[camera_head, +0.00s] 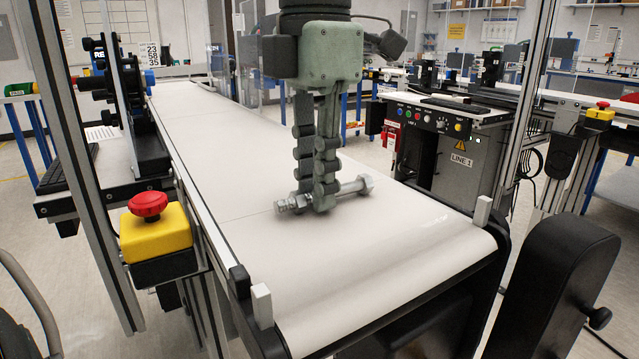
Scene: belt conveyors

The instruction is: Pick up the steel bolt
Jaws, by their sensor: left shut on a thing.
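The steel bolt (354,186) is silver, with its hex head at the right and a nut on its threaded end at the left. It lies roughly level, at or just above the white conveyor belt (400,248); I cannot tell whether it touches. My left gripper (322,198) points straight down over the belt and is shut on the middle of the bolt, its fingers hiding that part of the shank. Both ends of the bolt stick out past the fingers. My right gripper is not in view.
A yellow box with a red stop button (149,205) stands at the belt's left side. Upright metal posts flank the belt. Small white blocks (262,304) stand at the near corners. A control cabinet (447,150) is behind at the right. The near belt is clear.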

